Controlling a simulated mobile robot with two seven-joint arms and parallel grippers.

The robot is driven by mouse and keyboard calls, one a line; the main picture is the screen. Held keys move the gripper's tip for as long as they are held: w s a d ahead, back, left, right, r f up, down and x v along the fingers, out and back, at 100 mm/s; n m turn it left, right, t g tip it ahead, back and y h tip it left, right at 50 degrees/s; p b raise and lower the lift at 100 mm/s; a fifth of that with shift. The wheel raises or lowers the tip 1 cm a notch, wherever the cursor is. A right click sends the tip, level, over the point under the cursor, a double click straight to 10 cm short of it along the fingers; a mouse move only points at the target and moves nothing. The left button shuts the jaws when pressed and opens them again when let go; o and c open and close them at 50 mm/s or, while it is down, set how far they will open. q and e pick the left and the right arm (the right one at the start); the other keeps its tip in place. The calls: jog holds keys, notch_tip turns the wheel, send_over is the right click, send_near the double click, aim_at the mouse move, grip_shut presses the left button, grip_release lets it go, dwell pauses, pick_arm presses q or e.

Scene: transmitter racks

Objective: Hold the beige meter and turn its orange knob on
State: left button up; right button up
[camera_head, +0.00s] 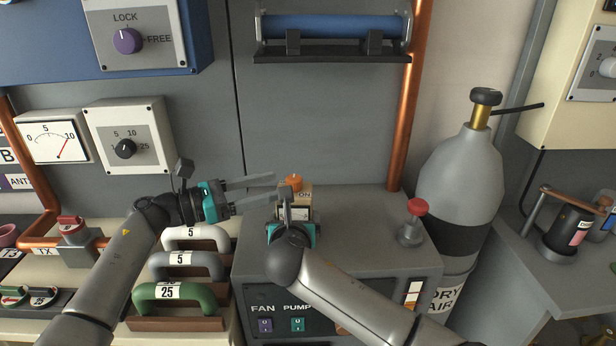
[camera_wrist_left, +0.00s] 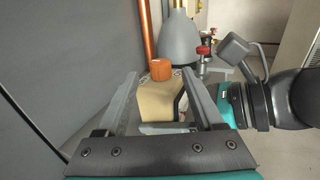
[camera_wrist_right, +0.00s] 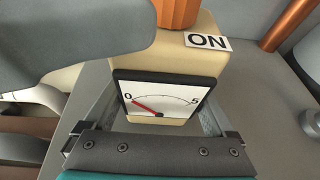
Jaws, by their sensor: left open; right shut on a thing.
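The beige meter (camera_head: 306,198) stands on top of the grey cabinet, partly hidden by my right gripper in the head view. In the right wrist view the beige meter (camera_wrist_right: 190,60) shows a white dial with a red needle near 0 and an "ON" label. Its orange knob (camera_head: 294,182) is on top; it also shows in the left wrist view (camera_wrist_left: 161,69). My right gripper (camera_head: 292,212) is shut on the meter body, one finger on each side. My left gripper (camera_head: 275,188) is open, its fingers reaching toward the knob from the left. The knob appears between and beyond those fingertips.
The grey cabinet (camera_head: 360,222) carries a red-topped plunger (camera_head: 411,222) to the right of the meter. A grey gas cylinder (camera_head: 460,175) and a copper pipe (camera_head: 406,110) stand behind. Handled blocks (camera_head: 178,295) fill the left side.

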aim_at(308, 185)
pick_arm(q)
jog(key=x, duration=0.8)
jog(key=shift+w+d, duration=0.15)
jog(key=shift+d, duration=0.15)
jog(key=shift+c, duration=0.4)
grip_shut()
